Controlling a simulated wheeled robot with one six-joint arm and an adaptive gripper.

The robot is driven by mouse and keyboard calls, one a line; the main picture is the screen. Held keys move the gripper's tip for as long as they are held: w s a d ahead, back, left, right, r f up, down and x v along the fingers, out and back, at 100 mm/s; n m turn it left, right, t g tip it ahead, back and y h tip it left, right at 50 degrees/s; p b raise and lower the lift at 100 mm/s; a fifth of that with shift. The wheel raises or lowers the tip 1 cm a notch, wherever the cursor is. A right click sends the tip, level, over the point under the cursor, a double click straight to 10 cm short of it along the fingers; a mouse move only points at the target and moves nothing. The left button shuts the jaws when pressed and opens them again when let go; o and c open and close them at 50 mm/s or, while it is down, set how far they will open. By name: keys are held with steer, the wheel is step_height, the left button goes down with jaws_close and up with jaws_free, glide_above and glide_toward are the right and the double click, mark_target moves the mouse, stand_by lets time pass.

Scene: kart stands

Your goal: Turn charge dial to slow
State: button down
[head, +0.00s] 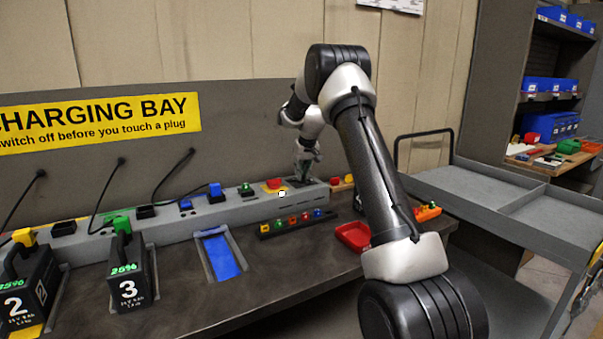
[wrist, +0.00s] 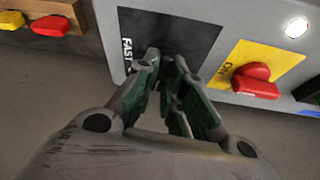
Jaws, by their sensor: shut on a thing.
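The charge dial's dark plate (wrist: 205,28), with the word FAST along its left edge, is on the grey bench rail. My gripper (wrist: 172,65) reaches over this plate, its green-padded fingers closed together at the tips on the dial. The dial itself is hidden by the fingers, so I cannot tell where it points. In the head view my gripper (head: 306,170) is at the right end of the rail, pointing down.
Right of the plate in the wrist view is a red switch (wrist: 255,80) on a yellow ON plate, near a lit white lamp (wrist: 297,27). Red and yellow pieces (wrist: 52,25) sit on a wooden block at left. Batteries (head: 130,270), a red tray (head: 353,237) and a cart (head: 480,185) stand around.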

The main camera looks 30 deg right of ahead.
steer(key=shift+n+y, duration=0.3)
steer(key=shift+n, duration=0.5)
steer(key=shift+f, duration=0.1)
steer(key=c, duration=1.5)
jaws_free()
steer(key=v, duration=1.2)
